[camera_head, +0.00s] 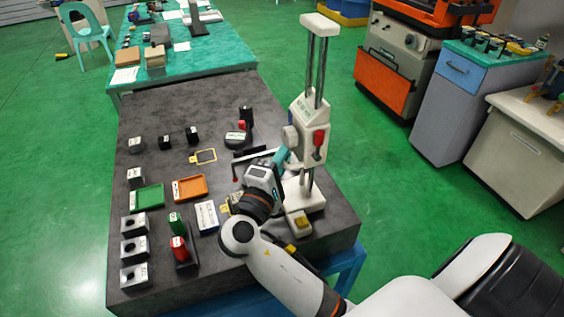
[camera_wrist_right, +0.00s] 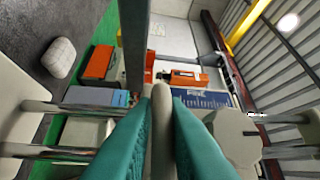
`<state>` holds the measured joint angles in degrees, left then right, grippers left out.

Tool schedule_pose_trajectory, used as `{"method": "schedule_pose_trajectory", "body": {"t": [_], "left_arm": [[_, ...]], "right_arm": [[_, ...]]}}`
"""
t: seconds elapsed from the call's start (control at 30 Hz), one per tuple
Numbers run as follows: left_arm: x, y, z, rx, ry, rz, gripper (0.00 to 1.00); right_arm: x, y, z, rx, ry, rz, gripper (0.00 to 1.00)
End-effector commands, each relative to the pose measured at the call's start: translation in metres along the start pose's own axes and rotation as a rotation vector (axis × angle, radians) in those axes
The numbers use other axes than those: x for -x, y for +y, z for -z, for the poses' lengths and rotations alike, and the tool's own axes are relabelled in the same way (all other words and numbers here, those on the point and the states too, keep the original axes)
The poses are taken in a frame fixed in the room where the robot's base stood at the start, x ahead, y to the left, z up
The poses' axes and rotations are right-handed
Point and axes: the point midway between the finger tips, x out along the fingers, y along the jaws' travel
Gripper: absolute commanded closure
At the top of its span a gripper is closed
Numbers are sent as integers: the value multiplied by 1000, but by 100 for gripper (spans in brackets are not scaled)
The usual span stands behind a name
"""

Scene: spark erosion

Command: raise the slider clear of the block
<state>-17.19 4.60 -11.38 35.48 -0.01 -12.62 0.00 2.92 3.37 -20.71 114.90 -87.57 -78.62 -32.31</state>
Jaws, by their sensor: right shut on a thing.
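The slider (camera_head: 308,127) is a white housing with a red lever, on the two upright columns of a height gauge (camera_head: 303,200) at the slab's right side. My right gripper (camera_head: 281,157) is at the slider's left side; its teal fingers show large in the right wrist view (camera_wrist_right: 162,135). They are shut on a pale, slim handle (camera_wrist_right: 162,110) by the slider. A dark arm (camera_head: 250,153) with a red tip reaches left from the slider. I cannot make out a block under it; my wrist covers part of that area. My left gripper is not in view.
Free slab lies towards the back left.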

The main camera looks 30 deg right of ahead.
Motion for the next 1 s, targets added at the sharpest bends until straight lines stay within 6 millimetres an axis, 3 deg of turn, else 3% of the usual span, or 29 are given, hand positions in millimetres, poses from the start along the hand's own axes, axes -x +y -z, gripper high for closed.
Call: {"method": "schedule_pose_trajectory", "body": {"t": [0.23,0.27,0.37,0.73,1.0], "left_arm": [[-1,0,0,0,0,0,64],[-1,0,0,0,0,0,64],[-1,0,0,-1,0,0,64],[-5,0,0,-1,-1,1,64],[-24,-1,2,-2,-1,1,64]], "right_arm": [[0,0,0,-2,-2,5,100],[0,0,0,-2,-1,5,82],[0,0,0,-1,-1,4,67],[8,3,-1,0,-2,0,67],[59,6,-1,-2,-3,-3,67]]}}
